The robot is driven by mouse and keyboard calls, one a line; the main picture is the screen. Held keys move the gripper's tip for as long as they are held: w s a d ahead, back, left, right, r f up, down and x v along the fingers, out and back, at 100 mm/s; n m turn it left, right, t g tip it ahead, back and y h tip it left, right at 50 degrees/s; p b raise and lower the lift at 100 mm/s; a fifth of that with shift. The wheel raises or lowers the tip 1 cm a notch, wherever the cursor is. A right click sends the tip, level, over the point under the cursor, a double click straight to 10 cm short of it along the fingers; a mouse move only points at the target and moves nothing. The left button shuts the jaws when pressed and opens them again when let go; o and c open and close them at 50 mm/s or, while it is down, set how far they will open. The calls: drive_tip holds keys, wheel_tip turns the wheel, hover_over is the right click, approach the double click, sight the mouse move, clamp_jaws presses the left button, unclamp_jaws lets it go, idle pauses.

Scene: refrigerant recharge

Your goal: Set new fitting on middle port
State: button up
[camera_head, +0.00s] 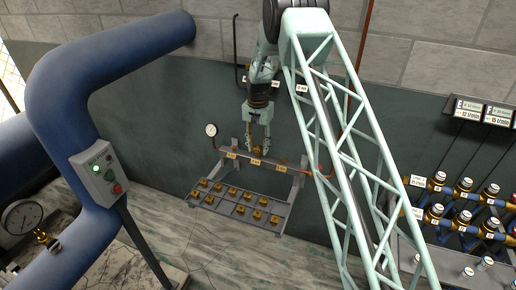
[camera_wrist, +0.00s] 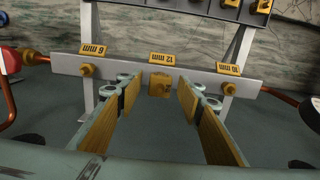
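The grey manifold bar (camera_wrist: 125,75) carries three brass ports under yellow size labels, which are upside down in the wrist view. A blocky brass fitting (camera_wrist: 160,85) is at the middle port, under the middle label (camera_wrist: 162,59). It looks larger than the round brass ends at the left port (camera_wrist: 87,70) and right port (camera_wrist: 229,89). My gripper (camera_wrist: 159,97) is open, its fingers on both sides of the fitting with visible gaps. In the head view my gripper (camera_head: 257,150) points down at the bar (camera_head: 290,166); whether the fitting is fully seated cannot be told.
A rack tray (camera_head: 222,209) with several brass fittings sits below the bar. A pressure gauge (camera_head: 211,130) is at the bar's left, and a copper pipe (camera_head: 318,172) at its right. A big blue pipe (camera_head: 70,90) with a button box (camera_head: 100,172) stands at left.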

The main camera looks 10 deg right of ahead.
wheel_tip(320, 180, up, 12)
idle(1.0)
drive_tip(key=shift+r, duration=0.15)
drive_tip(key=shift+r+p, duration=1.2)
drive_tip(key=shift+r, duration=1.65)
